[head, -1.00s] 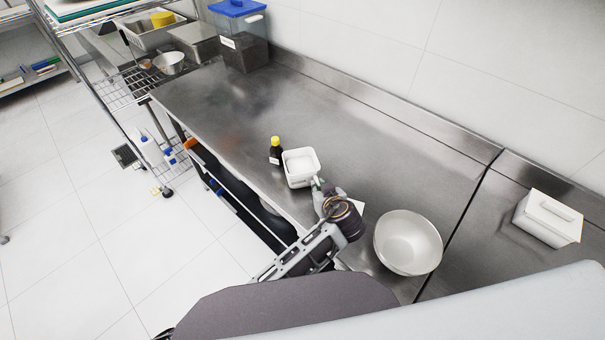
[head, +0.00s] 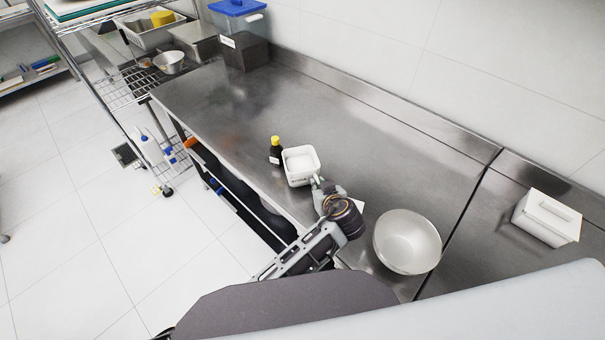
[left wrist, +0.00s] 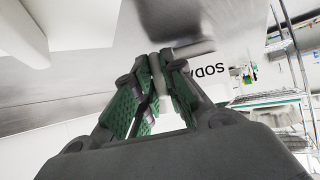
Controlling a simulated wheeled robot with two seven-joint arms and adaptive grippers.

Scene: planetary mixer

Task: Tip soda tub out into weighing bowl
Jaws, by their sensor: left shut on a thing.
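The soda tub (head: 299,178) is a small white square tub with white powder inside, upright at the middle of the steel bench in the head view. My left gripper (head: 317,183) is shut on the near right side of the tub. In the left wrist view the green-padded fingers (left wrist: 160,75) are closed together on the tub wall, and the label SODA (left wrist: 207,73) shows upside down. Whether the tub touches the bench cannot be told. The weighing bowl (head: 408,243) is a wide, round, pale metal bowl to the right of my left gripper, and looks empty.
A dark bottle with a yellow cap (head: 275,150) stands close against the tub's left side. A white lidded box (head: 546,218) stands on the right bench section past a seam. A blue-lidded container (head: 240,32) stands at the far end. The bench behind the tub is clear.

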